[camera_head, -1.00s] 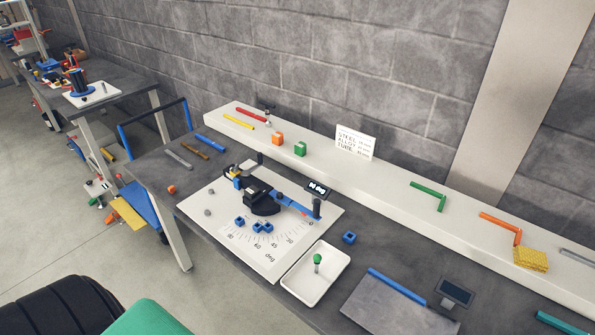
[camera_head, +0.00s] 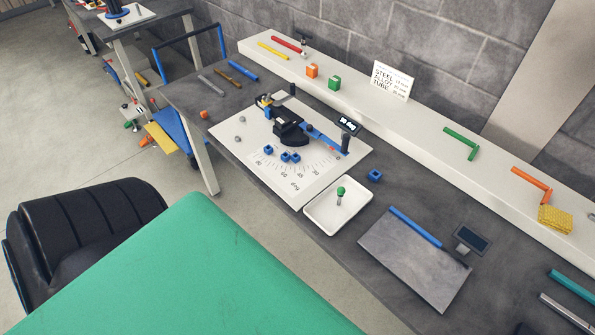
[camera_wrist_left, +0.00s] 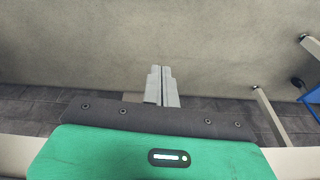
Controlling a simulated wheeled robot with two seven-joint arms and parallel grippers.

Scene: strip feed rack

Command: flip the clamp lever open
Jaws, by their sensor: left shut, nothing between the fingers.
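A black and blue bending device (camera_head: 290,128) stands on a white board with a printed degree scale (camera_head: 310,175). Its blue arm (camera_head: 325,138) points right and ends in a dark upright handle (camera_head: 345,145). A small yellow and black part (camera_head: 264,101) sits at the device's back left end. I cannot tell which small part is the clamp lever. My left gripper (camera_wrist_left: 163,88) shows in the left wrist view, shut and empty, above bare floor. The device is not in that view. Neither gripper shows in the head view.
Several blue blocks (camera_head: 284,156) lie on the board. A white tray (camera_head: 312,211) with a green-topped peg stands in front of it. A grey plate (camera_head: 400,262) lies to the right. A long white shelf (camera_head: 420,125) runs along the wall behind.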

